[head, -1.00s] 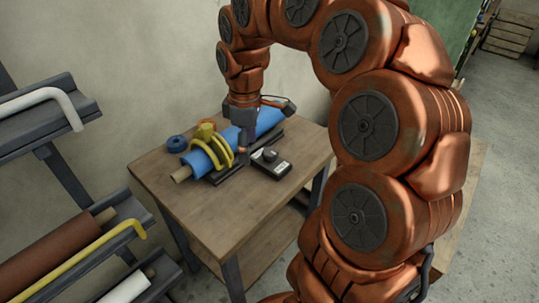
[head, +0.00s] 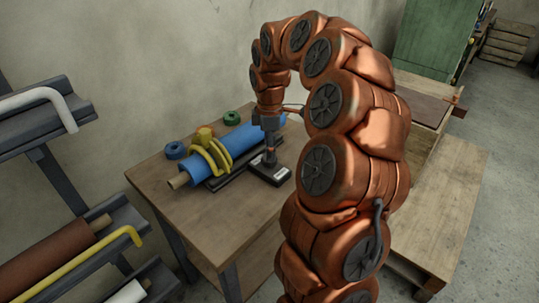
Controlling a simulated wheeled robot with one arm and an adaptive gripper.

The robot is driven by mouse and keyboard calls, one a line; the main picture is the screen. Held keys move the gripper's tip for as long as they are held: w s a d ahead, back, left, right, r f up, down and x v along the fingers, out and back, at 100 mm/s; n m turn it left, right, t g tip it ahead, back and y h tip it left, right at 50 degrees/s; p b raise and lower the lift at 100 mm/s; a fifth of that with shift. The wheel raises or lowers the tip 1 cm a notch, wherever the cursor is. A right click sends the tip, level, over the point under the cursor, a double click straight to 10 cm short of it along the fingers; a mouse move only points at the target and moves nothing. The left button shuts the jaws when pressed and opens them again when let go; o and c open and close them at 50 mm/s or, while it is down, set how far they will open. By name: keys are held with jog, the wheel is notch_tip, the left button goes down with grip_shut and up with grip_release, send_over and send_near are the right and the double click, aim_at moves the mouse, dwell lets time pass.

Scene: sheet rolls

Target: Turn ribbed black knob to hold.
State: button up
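The black knob (head: 269,158) stands on a small dark box (head: 272,174) with a pale label, on the wooden table (head: 225,222). My gripper (head: 269,148) points down right over the knob, with its fingers at the knob's top. The fingers are small and dark here, so I cannot tell whether they touch or grip the knob. The knob's ribs and any pointer or marking are too small to read.
A blue roll (head: 232,152) with a yellow clamp (head: 212,157) lies in a dark cradle behind the box. Blue (head: 175,150) and green (head: 232,118) tape rings lie near the back edge. A rack (head: 65,180) stands at left.

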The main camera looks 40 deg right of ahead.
aim_at(271, 165)
jog(key=shift+f, duration=1.8)
jog(key=shift+c, duration=0.3)
jog(key=c, duration=1.1)
